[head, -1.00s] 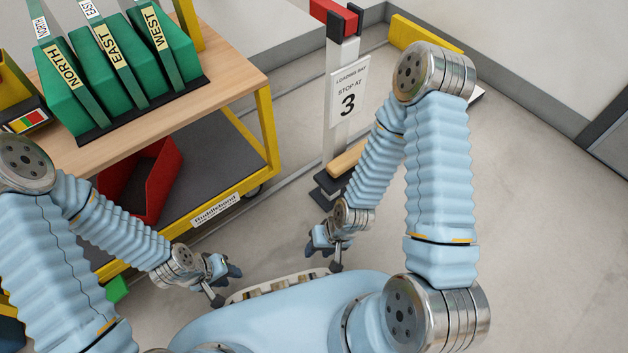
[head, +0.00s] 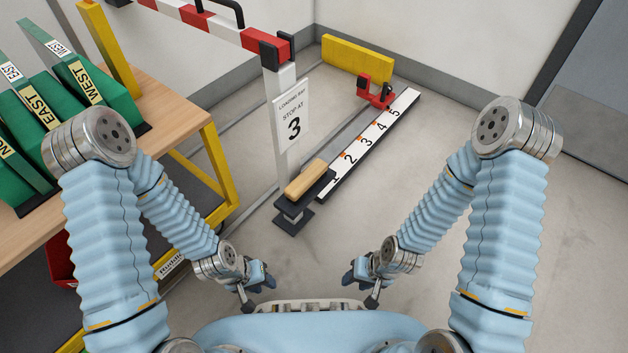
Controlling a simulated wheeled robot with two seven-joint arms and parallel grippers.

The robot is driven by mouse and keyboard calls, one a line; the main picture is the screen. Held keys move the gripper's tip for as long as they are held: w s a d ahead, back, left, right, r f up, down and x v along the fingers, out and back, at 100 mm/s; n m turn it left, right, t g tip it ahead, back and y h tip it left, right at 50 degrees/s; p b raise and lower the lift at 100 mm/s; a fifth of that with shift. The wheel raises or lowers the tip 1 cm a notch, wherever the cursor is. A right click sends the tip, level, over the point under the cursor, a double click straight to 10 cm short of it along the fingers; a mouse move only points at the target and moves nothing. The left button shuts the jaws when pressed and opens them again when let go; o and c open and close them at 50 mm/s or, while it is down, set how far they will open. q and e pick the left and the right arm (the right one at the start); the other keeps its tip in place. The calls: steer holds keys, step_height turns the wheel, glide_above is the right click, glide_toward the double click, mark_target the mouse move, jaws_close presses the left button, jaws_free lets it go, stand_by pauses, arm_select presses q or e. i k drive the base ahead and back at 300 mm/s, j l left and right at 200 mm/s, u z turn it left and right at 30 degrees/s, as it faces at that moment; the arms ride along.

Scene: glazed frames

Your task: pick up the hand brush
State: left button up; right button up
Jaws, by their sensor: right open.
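A tan, wooden-looking bar (head: 306,178) lies along a dark block at the near end of a numbered strip, at the foot of a white post. It may be the hand brush; no bristles can be made out. My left gripper (head: 258,290) is low in front of my body, its dark fingers apart and nothing between them. My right gripper (head: 361,290) mirrors it to the right, open and empty. Both grippers are nearer to me than the bar and clear of it.
The white post (head: 284,120) carries a "Stop at 3" sign and a red-white barrier (head: 225,27). The numbered strip (head: 370,143) runs back to a red stop (head: 376,91) and yellow block (head: 357,60). A wooden-topped cart (head: 165,125) stands left. The floor at right is clear.

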mark_target(297, 190)
steer(key=u, duration=1.8)
steer(key=k+l+u, duration=0.1)
steer(key=u, duration=0.4)
steer(key=k+l+u, duration=0.1)
steer(key=l+u, duration=0.15)
steer(key=u, duration=0.25)
steer(key=k+l+u, duration=0.1)
steer(key=u, duration=0.35)
